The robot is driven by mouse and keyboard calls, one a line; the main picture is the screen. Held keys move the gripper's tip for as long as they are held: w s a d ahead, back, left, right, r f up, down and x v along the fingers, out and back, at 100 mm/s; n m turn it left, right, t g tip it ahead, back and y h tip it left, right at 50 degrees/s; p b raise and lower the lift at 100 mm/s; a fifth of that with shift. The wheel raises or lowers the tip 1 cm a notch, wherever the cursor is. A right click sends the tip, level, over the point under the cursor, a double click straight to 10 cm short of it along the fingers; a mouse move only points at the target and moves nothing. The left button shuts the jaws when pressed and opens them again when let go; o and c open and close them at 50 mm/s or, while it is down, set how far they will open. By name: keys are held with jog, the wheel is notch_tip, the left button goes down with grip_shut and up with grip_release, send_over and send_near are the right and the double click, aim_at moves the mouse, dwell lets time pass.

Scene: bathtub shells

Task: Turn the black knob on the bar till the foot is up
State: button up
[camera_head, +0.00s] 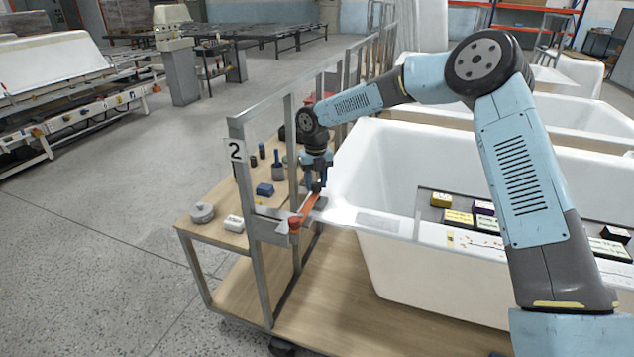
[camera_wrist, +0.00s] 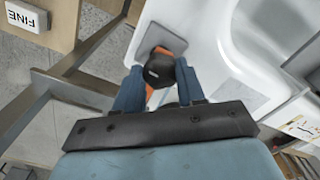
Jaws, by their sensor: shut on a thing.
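In the wrist view, my gripper (camera_wrist: 160,88) has its two blue fingers closed around a black knob (camera_wrist: 158,68), one on each side. An orange bar (camera_wrist: 152,98) shows under the knob, partly hidden by the fingers. A grey square plate (camera_wrist: 178,22) lies beyond the knob, at the white tub's rim. In the head view, my gripper (camera_head: 316,184) points down over the orange bar (camera_head: 309,203), between the metal frame and the tub. Its red end (camera_head: 295,223) is near the frame. I cannot tell whether the foot touches the rim.
The white bathtub (camera_head: 375,165) stands right of the bar on a wooden cart. The metal frame (camera_head: 240,180), marked 2, stands close on the left. A wooden shelf (camera_head: 215,232) holds a blue block, a grey disc and a white block. Labelled boxes lie on a tray across the tub.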

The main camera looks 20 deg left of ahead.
aim_at(316, 183)
jog(key=shift+w+n, duration=0.15)
jog(key=shift+n, duration=0.45)
jog(key=o, duration=1)
jog(key=shift+o, duration=0.2)
jog(key=shift+r, duration=0.1)
notch_tip(316, 183, up, 14)
jog(key=shift+f, duration=0.25)
